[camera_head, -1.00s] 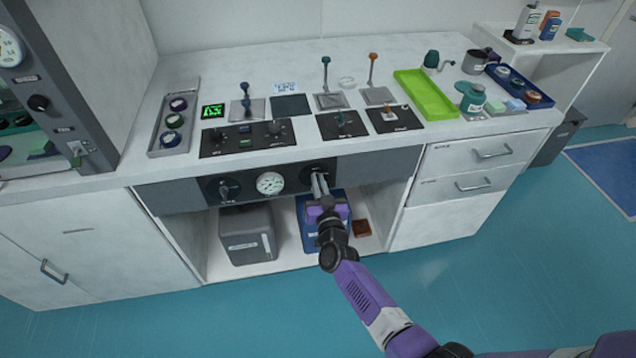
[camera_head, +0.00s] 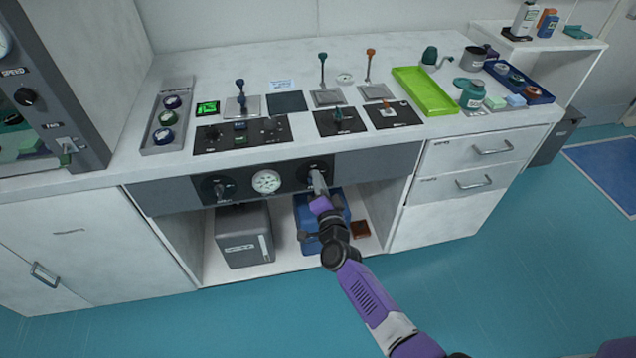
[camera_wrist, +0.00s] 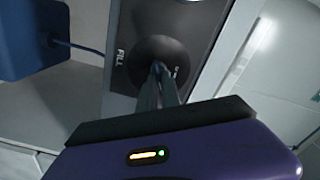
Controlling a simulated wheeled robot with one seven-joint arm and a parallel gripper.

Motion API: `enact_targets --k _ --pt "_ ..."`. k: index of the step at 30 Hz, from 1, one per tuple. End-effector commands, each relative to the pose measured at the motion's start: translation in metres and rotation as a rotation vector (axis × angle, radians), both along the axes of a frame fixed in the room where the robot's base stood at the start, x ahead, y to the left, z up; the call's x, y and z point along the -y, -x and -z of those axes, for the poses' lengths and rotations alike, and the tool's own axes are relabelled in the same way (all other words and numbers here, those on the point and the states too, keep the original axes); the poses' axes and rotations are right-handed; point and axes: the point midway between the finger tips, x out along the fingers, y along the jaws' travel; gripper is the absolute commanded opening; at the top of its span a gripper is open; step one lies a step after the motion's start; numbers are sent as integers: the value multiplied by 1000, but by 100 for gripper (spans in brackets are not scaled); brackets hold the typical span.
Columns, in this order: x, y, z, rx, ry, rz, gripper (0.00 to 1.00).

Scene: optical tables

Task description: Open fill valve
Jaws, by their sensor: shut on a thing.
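The fill valve (camera_head: 314,165) is a dark round knob at the right end of the dark panel under the counter edge. In the wrist view it shows as a black round base (camera_wrist: 160,48) beside the word FILL. My gripper (camera_head: 318,180) reaches it from the front. In the wrist view its two grey fingers (camera_wrist: 160,78) are close together, shut on the valve's handle. The fingers hide most of the handle, so its angle is hard to tell.
A round white gauge (camera_head: 267,181) and a second dark knob (camera_head: 218,188) sit left of the valve. Below, a grey box (camera_head: 244,236) and a blue container (camera_head: 309,240) stand in the open bay. Drawers (camera_head: 465,168) are at the right.

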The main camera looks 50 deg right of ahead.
Motion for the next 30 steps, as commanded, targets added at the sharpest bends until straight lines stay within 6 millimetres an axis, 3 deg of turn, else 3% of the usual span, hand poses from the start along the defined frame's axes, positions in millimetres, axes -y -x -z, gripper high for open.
enact_targets --k 15,30 --pt "1 2 6 228 -339 0 0" --pt "2 2 7 301 -448 2 0"
